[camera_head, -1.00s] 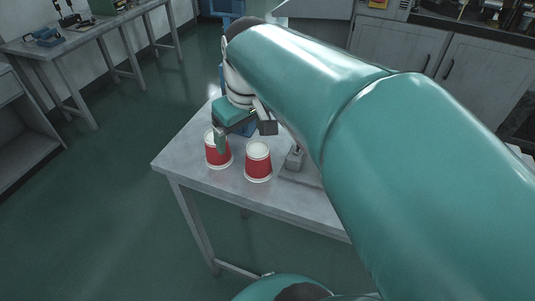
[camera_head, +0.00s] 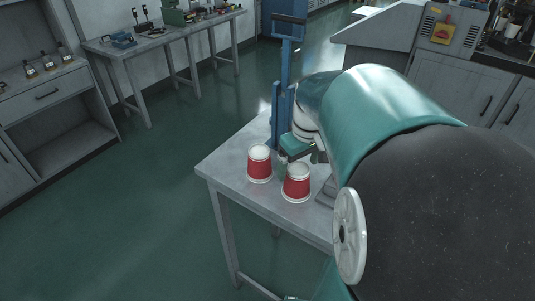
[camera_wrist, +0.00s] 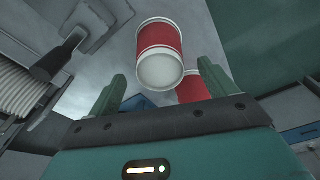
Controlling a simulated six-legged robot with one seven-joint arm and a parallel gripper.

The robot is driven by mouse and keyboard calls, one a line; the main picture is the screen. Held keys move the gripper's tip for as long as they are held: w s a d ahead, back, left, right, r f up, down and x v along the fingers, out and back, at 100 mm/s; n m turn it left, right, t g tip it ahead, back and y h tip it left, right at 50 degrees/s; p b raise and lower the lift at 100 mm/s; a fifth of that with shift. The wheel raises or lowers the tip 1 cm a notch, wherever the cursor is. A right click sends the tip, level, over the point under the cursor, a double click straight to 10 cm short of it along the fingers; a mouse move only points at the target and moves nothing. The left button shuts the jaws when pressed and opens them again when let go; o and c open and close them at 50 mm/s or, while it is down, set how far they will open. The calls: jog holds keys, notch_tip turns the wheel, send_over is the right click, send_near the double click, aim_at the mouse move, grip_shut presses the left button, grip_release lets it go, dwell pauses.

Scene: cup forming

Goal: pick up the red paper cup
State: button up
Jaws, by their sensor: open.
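Two red paper cups with white ends stand close together on the grey table (camera_head: 228,176) in the head view: a left cup (camera_head: 259,165) and a right cup (camera_head: 296,184). My gripper (camera_head: 290,155) is just behind them, its fingertips partly hidden by the cups. In the wrist view, my gripper (camera_wrist: 162,72) is open, with a green finger at each side. One cup (camera_wrist: 160,40) shows ahead, in line with the gap between the fingers and not clasped. The other cup (camera_wrist: 193,87) is partly hidden near the right finger.
A blue upright device (camera_head: 284,80) stands behind the cups at the table's far side. A grey metal piece (camera_head: 326,192) is right of the cups, partly hidden by my arm. The table's left corner is clear. A side bench (camera_head: 160,40) stands farther back.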

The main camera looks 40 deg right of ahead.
notch_tip(320, 180, down, 4)
jog(key=shift+w+f, duration=0.1)
jog(key=shift+f, duration=0.1)
jog(key=c, duration=1)
